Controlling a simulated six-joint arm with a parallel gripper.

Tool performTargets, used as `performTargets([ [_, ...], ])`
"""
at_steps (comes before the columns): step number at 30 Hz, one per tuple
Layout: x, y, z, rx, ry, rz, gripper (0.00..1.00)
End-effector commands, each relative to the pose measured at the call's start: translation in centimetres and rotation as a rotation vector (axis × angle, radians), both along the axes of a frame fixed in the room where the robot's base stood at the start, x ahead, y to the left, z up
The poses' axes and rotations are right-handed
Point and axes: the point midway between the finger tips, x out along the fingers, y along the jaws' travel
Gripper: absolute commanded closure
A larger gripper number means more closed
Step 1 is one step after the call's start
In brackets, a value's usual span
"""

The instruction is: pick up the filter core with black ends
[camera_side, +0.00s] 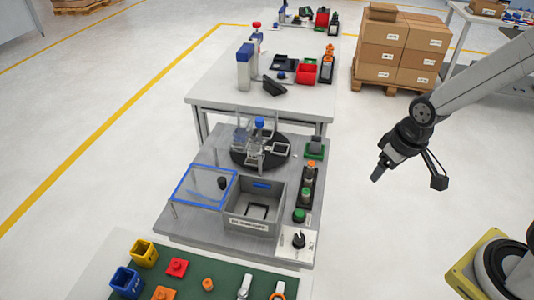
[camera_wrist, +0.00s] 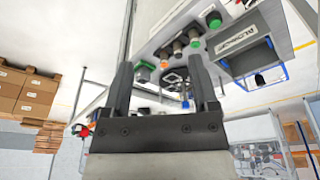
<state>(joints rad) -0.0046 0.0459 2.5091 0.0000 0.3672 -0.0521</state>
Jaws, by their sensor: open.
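I cannot make out a filter core with black ends for certain in either view. A small dark cylinder (camera_side: 222,183) shows at the blue-framed clear cover on the grey bench; its ends are too small to tell. My gripper (camera_side: 378,173) hangs in the air to the right of the grey bench, apart from everything. In the wrist view my gripper (camera_wrist: 161,62) has its two dark fingers spread with nothing held between them. Beyond them the bench shows tilted, with a black round turntable that also shows in the side view (camera_side: 280,159).
On the grey bench (camera_side: 190,225) stand a grey bin (camera_side: 235,222) and a strip of buttons (camera_side: 307,187). A green mat (camera_side: 220,280) with coloured blocks lies in front. A white table (camera_side: 215,85) stands behind. Stacked cartons (camera_side: 400,50) stand at the back right. Floor around my gripper is clear.

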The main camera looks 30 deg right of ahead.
Motion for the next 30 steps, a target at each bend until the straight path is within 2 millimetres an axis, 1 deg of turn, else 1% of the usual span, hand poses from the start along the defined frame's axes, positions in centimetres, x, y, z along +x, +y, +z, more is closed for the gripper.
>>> performTargets([
  [8, 5.0, 0.6, -1.1, -0.037, 0.050, 0.204, 0.24],
  [14, 9.2, 1.3, -2.8, -0.064, 0.092, 0.391, 0.24],
  [18, 11.9, 1.9, -4.3, -0.079, 0.120, 0.522, 0.24],
  [24, 15.4, 2.7, -7.0, -0.095, 0.159, 0.711, 0.24],
  [30, 17.8, 3.5, -9.6, -0.103, 0.189, 0.867, 0.24],
])
